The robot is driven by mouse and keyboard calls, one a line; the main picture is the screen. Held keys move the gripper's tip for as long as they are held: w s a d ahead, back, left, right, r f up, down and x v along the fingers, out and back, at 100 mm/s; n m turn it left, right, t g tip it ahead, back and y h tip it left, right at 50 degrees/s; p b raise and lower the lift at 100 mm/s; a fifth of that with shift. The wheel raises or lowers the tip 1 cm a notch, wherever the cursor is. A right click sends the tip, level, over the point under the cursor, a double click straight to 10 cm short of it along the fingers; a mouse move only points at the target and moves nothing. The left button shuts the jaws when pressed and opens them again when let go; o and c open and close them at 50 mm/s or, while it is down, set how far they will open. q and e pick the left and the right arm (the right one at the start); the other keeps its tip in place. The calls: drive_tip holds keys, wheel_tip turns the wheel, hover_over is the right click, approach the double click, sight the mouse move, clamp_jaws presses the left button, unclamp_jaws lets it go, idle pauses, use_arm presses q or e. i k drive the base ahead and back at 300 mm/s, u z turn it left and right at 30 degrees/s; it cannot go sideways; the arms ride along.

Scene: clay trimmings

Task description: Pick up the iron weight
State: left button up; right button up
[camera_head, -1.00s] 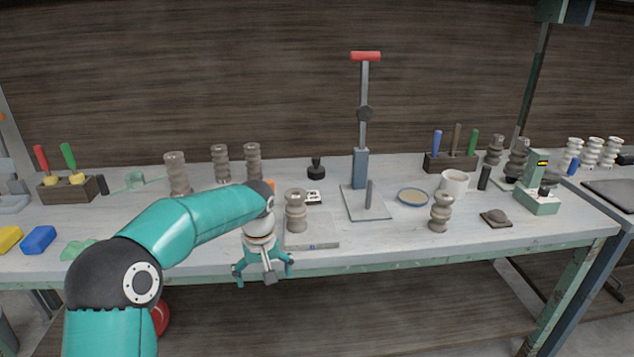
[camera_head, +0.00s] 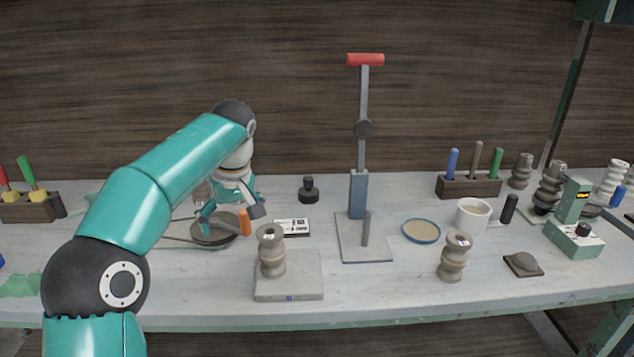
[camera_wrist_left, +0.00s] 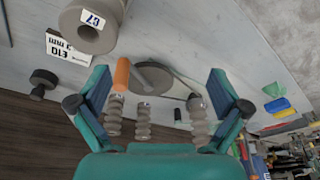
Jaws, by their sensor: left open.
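The iron weight, a small black knobbed piece (camera_head: 309,190), stands upright on the bench toward the back, left of the tall red-handled stand. It also shows in the left wrist view (camera_wrist_left: 42,82), at the left edge, outside my fingers. My left gripper (camera_head: 229,207) is open and empty, left of the weight and apart from it, above a dark round disc (camera_head: 213,231). Its two spread fingers show in the left wrist view (camera_wrist_left: 160,105). My right gripper is not in view.
A label card (camera_head: 292,227) and a ribbed clay piece (camera_head: 271,252) on a grey slab (camera_head: 289,284) are in front of the weight. The red-handled stand (camera_head: 362,145) rises to its right.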

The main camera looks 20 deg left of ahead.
sight(308, 193)
drive_tip(key=i, duration=1.3)
